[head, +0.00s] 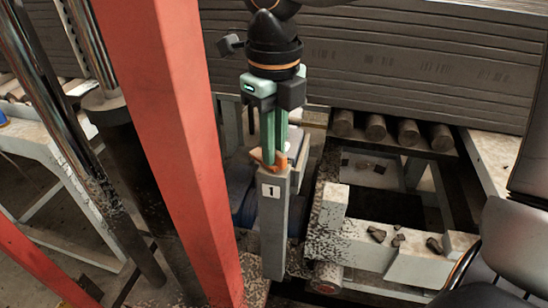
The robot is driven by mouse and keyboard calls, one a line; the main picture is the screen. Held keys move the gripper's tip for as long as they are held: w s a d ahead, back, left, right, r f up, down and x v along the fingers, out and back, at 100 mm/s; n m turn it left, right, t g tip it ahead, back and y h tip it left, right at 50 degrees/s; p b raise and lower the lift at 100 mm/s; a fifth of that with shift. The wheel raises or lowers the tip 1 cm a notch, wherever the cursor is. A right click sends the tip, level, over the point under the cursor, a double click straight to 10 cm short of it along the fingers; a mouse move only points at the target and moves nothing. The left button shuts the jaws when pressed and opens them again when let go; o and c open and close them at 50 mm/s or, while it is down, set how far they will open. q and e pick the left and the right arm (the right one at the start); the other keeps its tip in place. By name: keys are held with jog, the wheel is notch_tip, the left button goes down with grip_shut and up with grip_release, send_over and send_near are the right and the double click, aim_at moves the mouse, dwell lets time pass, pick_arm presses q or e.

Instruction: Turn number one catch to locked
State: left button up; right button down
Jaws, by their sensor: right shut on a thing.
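The number one catch is an orange catch (279,164) on top of a grey post (273,235) that bears a white label with a 1 (271,191). My right gripper (272,158) comes down from above, its green fingers shut on the orange catch. The fingers hide much of the catch, so I cannot tell which way it is turned. My left gripper is not in view.
A red beam (175,140) stands close left of the post, with steel rods further left. A conveyor frame with rollers (375,128) and broken bits (377,234) lies to the right. Stacked grey slabs (420,55) fill the back. A black chair-like part (510,235) is at the right edge.

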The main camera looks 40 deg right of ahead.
jog(key=shift+f+m+b, duration=0.2)
jog(key=shift+m+b, duration=0.35)
jog(key=shift+m, duration=0.45)
jog(key=shift+m+b, duration=0.45)
jog(key=shift+m, duration=0.45)
jog(key=shift+r+m+b, duration=0.1)
jog(key=shift+m+b, duration=0.2)
jog(key=shift+m, duration=0.6)
jog(key=m, duration=0.2)
jog(key=shift+m+b, duration=0.35)
jog(key=shift+m, duration=1.05)
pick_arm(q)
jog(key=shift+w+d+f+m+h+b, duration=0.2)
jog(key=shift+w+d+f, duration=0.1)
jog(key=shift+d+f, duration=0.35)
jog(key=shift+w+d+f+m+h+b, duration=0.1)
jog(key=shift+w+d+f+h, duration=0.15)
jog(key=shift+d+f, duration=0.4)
pick_arm(e)
jog(key=shift+m, duration=0.8)
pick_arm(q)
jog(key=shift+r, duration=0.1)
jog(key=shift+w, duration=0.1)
